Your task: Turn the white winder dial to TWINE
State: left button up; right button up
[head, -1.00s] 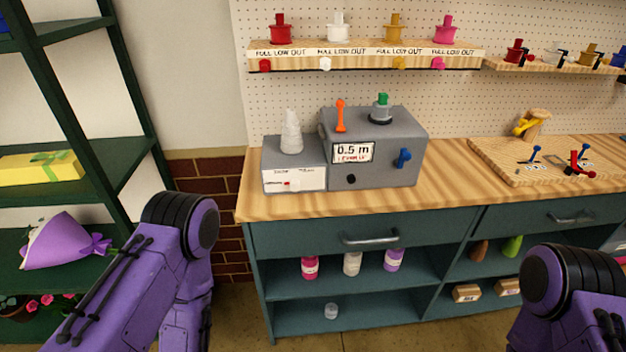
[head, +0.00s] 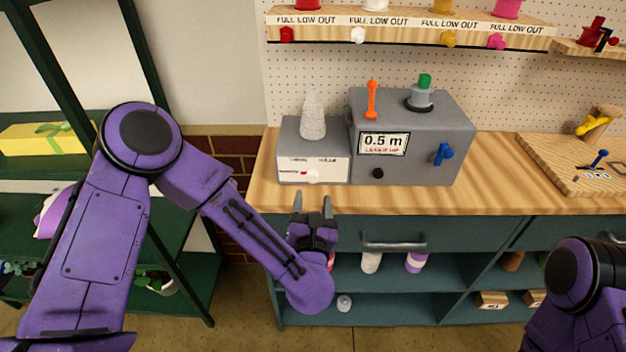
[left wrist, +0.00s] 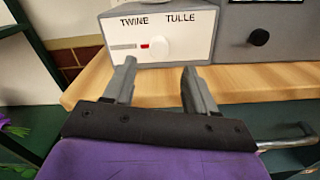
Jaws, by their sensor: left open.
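The white winder dial (head: 313,176) is a round knob on the pale front panel of the small grey winder box (head: 288,133), which carries a white cone of thread. In the left wrist view the dial (left wrist: 160,48) sits below the words TWINE, on the left, and TULLE, on the right. A red mark lies at its left side; which word it points to I cannot tell. My left gripper (head: 313,205) is open and empty, in front of and below the dial, not touching it. Its two fingers (left wrist: 158,82) point towards the panel. My right gripper is out of view.
A larger grey machine (head: 455,115) with a 0.5 m display and a blue knob (head: 443,153) stands directly right of the winder. The wooden counter edge (head: 390,200) and a drawer handle (head: 394,246) are close to my left gripper.

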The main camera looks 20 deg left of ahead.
aim_at(313, 180)
pick_arm(q)
jog(key=p+x, duration=0.1)
jog(key=x, duration=0.5)
jog(key=shift+w+a+p, duration=0.15)
jog(key=shift+w+p, duration=0.15)
jog(key=shift+p, duration=0.1)
jog(key=shift+w, duration=0.35)
grip_shut()
